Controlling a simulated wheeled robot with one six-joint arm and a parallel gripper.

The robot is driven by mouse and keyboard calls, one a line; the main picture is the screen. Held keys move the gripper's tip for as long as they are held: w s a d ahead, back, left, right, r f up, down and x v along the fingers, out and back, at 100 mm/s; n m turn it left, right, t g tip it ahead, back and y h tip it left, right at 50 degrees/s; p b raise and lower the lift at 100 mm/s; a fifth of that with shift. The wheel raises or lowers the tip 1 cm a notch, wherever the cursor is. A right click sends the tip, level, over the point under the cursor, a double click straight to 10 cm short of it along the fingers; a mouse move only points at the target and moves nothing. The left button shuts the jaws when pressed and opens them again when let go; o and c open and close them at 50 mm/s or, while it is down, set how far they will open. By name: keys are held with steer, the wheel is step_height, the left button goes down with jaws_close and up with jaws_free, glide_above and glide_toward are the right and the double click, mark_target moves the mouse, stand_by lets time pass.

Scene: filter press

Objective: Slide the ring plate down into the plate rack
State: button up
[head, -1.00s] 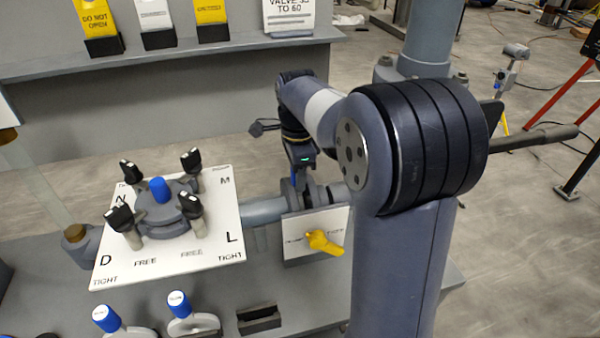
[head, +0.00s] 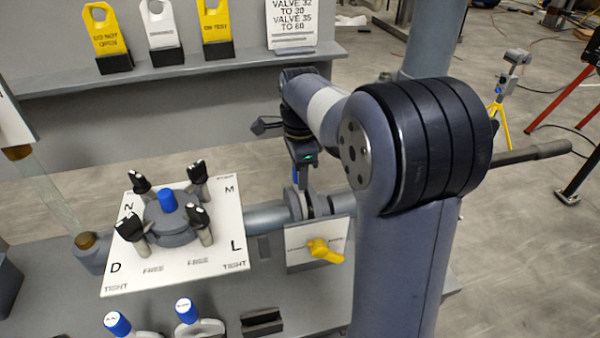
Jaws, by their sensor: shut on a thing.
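My gripper (head: 299,169) points down at the grey pipe, beyond my upper arm. It is shut on the blue handle of a grey plate, which I take for the ring plate (head: 295,203). The plate hangs upright at the pipe flanges (head: 318,204); whether it sits between them or just beside them I cannot tell. Its opening does not show clearly. Two more blue-topped grey plates (head: 117,323) (head: 186,311) stand at the bottom edge. A dark slotted block (head: 262,322) beside them may be part of the plate rack; I see nothing in it.
A white board (head: 236,215) with a clamped, blue-knobbed cover stands left of my gripper. A yellow valve handle (head: 325,251) on a white plate is just below the flanges. A shelf (head: 170,76) with tags runs behind. The bench between board and block is mostly clear.

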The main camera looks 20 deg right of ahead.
steer(key=shift+r+p, duration=4.35)
steer(key=shift+r, duration=0.7)
steer(key=shift+s, duration=0.1)
